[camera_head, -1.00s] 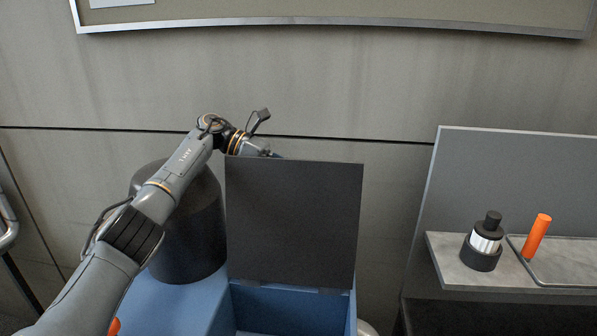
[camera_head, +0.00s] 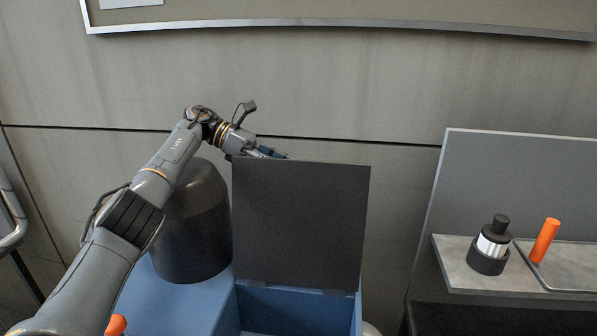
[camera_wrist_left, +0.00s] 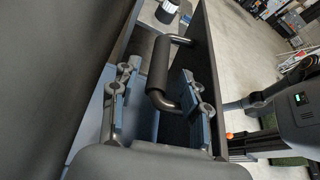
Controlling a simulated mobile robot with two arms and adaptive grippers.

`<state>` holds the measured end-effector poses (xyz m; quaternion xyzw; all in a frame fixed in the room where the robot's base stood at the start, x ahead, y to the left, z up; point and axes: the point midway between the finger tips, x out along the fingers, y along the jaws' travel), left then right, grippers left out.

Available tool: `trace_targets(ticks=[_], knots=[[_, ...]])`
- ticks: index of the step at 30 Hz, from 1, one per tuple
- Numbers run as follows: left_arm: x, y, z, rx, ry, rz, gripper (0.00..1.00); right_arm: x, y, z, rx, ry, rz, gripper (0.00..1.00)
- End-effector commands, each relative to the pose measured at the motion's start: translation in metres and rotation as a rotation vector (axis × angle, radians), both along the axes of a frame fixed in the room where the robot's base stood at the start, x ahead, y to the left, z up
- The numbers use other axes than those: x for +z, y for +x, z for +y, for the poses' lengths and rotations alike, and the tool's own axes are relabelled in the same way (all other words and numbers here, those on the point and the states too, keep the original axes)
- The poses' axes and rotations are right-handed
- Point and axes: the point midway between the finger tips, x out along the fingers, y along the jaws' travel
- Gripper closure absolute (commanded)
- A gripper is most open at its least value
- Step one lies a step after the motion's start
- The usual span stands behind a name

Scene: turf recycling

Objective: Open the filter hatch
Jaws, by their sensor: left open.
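The filter hatch lid (camera_head: 302,225) is a dark flat panel standing upright on the blue box (camera_head: 345,315), with the box's opening showing below it. My left gripper (camera_head: 275,155) is at the lid's top left edge, partly hidden behind it. In the left wrist view, the open fingers of my left gripper (camera_wrist_left: 158,112) are on either side of a black bar handle (camera_wrist_left: 160,62) on the dark panel (camera_wrist_left: 208,50). The fingers are not closed on the handle. My right gripper is not in view.
A dark cylinder (camera_head: 192,230) stands on the blue housing left of the lid, under my left arm. A wall is behind.

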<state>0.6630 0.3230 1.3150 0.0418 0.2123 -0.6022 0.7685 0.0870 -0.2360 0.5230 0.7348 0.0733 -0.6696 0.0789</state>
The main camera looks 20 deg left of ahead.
Motion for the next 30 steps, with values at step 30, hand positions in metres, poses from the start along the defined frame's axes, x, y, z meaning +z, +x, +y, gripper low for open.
trace_targets(ticks=[30], knots=[[0.022,0.005,0.014,0.054,-0.07,0.016,0.54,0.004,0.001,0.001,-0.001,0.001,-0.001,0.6]])
